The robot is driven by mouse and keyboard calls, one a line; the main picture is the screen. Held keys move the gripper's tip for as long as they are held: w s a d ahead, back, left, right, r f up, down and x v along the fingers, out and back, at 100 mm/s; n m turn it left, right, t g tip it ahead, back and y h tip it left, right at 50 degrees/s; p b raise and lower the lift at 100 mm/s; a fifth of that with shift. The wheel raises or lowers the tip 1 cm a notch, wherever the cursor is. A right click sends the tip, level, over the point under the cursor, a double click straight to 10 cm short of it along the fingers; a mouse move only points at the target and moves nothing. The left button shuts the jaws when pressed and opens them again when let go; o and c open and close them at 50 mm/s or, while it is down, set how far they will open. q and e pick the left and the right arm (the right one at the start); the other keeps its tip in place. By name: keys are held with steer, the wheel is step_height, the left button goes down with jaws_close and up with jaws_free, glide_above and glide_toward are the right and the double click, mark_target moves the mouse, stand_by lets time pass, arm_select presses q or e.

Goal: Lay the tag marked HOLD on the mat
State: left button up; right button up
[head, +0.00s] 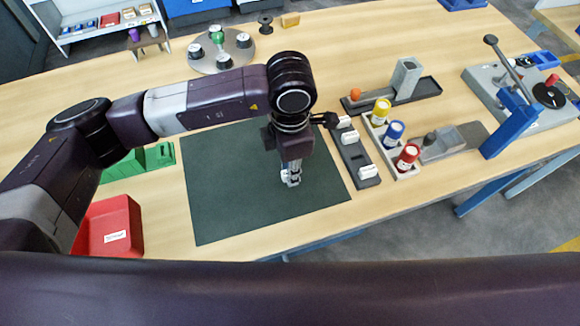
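The dark green mat (225,200) lies flat on the wooden table. My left gripper (291,180) points down over the right part of the mat. Its silver fingertips are small here, and I cannot tell whether they are apart or shut on a tag. A grey rack (352,158) beside the mat's right edge carries white tags: one at the far end (345,122), one below it (350,140) and one at the near end (368,171). Their lettering is too small to read, so I cannot tell which says HOLD. My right gripper is not in view.
Yellow (381,111), blue (393,133) and red (408,157) containers stand in a pale holder right of the rack. A grey turntable (220,55) stands behind. The mat's left part is clear.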

arm_select(q)
steer(key=shift+o, duration=0.6)
steer(key=shift+r, duration=0.2)
steer(key=shift+w+r, duration=0.1)
steer(key=shift+r, duration=0.2)
step_height(320, 180, up, 11)
steer(key=b, duration=0.3)
steer(key=shift+r, duration=0.15)
steer(key=shift+r, duration=0.1)
